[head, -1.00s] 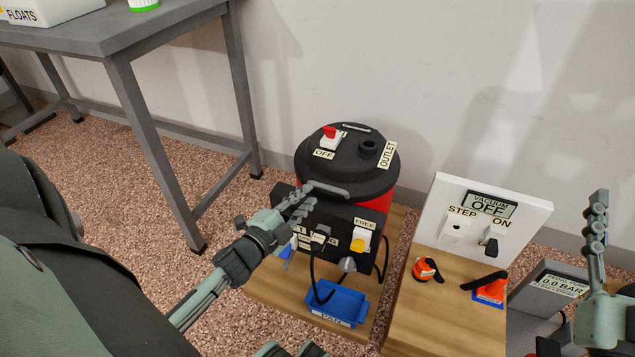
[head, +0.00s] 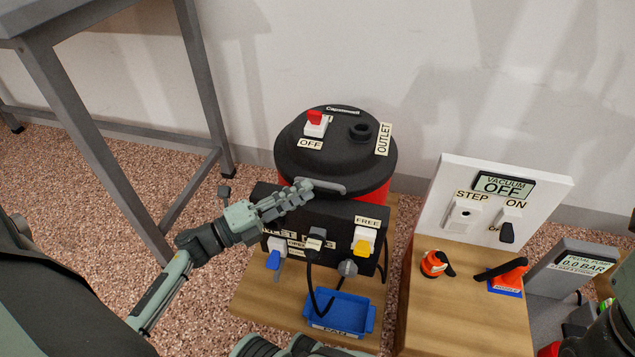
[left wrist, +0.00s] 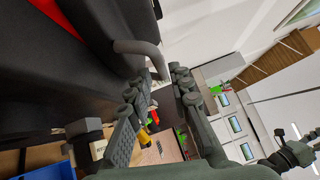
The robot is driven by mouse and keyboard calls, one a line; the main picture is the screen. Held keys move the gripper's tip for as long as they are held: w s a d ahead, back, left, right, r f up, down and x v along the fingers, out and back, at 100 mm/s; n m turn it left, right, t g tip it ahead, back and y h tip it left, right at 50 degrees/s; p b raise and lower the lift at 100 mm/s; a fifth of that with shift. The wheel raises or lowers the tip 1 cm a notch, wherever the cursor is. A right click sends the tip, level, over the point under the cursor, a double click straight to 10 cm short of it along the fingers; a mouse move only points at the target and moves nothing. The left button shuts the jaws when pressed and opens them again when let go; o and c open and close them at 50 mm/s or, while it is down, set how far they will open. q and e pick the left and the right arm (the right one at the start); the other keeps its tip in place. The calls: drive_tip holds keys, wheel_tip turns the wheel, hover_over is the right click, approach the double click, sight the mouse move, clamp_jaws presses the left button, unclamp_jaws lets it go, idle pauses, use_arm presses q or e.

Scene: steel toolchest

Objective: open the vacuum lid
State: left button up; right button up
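The vacuum's black round lid (head: 315,150) sits down on the red drum (head: 372,196). It carries a red and white switch (head: 316,124) labelled OFF, an outlet port (head: 360,131) and a grey handle bar (head: 328,187) at its front edge. My left gripper (head: 299,193) is at the left end of this handle. In the left wrist view the fingers (left wrist: 160,88) are apart with a gap between them, and the handle (left wrist: 143,52) lies just beyond the fingertips. Whether they touch it is unclear.
A black panel (head: 345,212) with levers and a knob stands below the handle, above a blue pan (head: 345,312). A white control board (head: 485,215) reads VACUUM OFF at the right. A grey table (head: 60,55) stands at the left.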

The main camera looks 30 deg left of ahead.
sight(319, 184)
use_arm(q)
drive_tip(key=x, duration=0.5)
drive_tip(key=shift+a, duration=0.1)
clamp_jaws()
